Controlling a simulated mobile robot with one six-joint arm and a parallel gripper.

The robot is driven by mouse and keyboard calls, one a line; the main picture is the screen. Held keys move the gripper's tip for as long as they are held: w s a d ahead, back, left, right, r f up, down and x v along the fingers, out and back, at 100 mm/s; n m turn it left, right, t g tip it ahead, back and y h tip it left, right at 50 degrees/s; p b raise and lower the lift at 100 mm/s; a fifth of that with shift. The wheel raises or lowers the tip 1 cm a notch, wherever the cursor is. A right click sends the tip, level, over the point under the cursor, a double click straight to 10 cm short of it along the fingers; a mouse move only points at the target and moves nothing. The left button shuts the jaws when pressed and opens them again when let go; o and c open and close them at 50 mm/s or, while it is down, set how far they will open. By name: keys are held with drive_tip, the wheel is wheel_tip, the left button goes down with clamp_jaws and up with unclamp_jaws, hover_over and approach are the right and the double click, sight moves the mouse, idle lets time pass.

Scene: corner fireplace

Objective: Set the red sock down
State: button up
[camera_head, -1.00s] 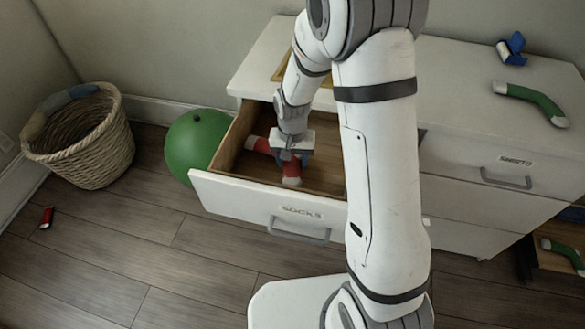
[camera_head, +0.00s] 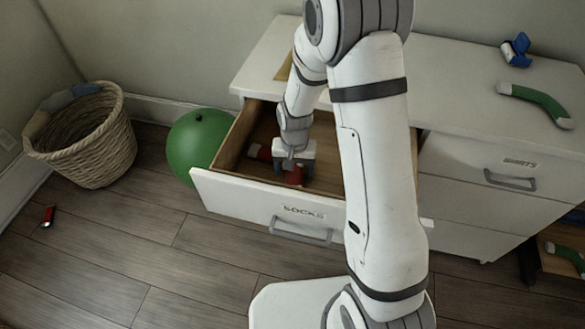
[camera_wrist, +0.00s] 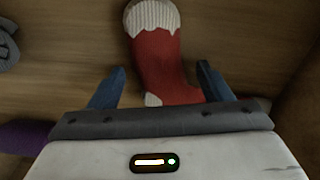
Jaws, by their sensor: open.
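The red sock (camera_wrist: 160,55) with a white cuff and white patch lies on the wooden bottom of the open drawer labelled SOCKS (camera_head: 220,196). It also shows in the head view (camera_head: 295,176), partly hidden by my gripper (camera_head: 293,168). In the wrist view my gripper (camera_wrist: 162,85) is open, with one blue finger on each side of the sock and gaps visible between fingers and sock. The sock's near end is hidden behind the gripper body.
A grey item (camera_wrist: 8,50) and a purple item (camera_wrist: 25,136) lie at the wrist view's left. A green balloon (camera_head: 195,145) and wicker basket (camera_head: 90,145) stand left of the drawer. A green sock (camera_head: 538,103) lies on the white dresser top (camera_head: 460,90).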

wheel_tip(320, 180, up, 12)
drive_tip(key=p, duration=0.2)
drive_tip(key=shift+r, duration=0.15)
idle(0.6)
drive_tip(key=s+d+r+t+p, duration=0.1)
drive_tip(key=s+d+r+p, duration=0.2)
drive_tip(key=s+r, duration=0.3)
drive_tip(key=s+d+r+n+p, duration=0.1)
drive_tip(key=s+d+r+p, duration=0.2)
drive_tip(key=r, duration=0.8)
drive_tip(key=s+d+r+n+t+p, duration=0.1)
drive_tip(key=s+d+r+p, duration=0.2)
drive_tip(key=s+r+p, duration=0.3)
drive_tip(key=s+r, duration=0.2)
drive_tip(key=s, duration=0.1)
drive_tip(key=shift+s+d+r+t, duration=0.2)
drive_tip(key=shift+r+t, duration=0.1)
drive_tip(key=shift+r, duration=0.1)
